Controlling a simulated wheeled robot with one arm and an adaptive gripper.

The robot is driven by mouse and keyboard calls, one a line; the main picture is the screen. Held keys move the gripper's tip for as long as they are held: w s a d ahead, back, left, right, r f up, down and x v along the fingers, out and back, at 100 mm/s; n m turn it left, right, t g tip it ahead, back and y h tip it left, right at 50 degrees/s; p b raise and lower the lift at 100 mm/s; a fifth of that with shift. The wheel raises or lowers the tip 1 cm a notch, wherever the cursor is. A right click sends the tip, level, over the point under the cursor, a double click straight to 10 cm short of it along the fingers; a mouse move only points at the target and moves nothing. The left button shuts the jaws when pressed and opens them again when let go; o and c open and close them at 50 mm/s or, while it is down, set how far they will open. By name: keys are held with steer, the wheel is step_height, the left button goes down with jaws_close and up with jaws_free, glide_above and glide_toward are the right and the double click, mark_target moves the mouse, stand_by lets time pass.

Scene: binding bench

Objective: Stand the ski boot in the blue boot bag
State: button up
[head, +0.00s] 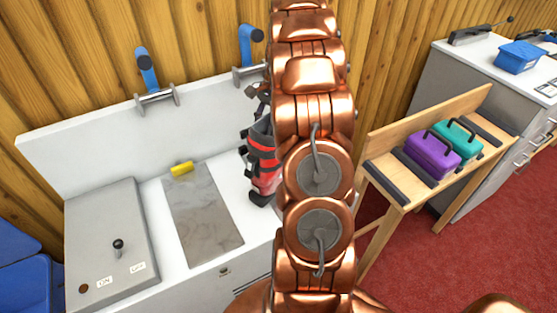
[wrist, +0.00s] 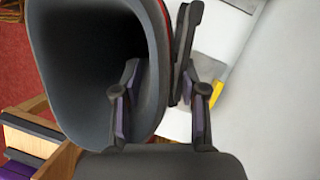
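The ski boot (head: 265,165), red and black, stands on the white workbench, partly hidden behind my arm in the head view. In the wrist view its wide dark opening (wrist: 85,60) fills the upper left. My gripper (wrist: 163,108) is open at the boot's cuff, one finger on the opening's side and the other outside it. A gap with bare white bench shows between the fingers. My arm hides most of the gripper in the head view. I see no clear blue boot bag; blue shapes (head: 22,265) at the lower left are cut off, and I cannot tell what they are.
A grey plate (head: 203,220) with a yellow block (head: 181,169) and a grey control box (head: 110,250) are on the workbench. Two blue-handled clamps (head: 148,70) rise behind. A wooden bench (head: 385,140) at right holds purple (head: 432,155) and teal (head: 458,136) cases. Red floor is open at right.

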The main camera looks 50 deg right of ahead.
jaws_close()
steer(key=shift+r, duration=0.15)
stand_by(0.6)
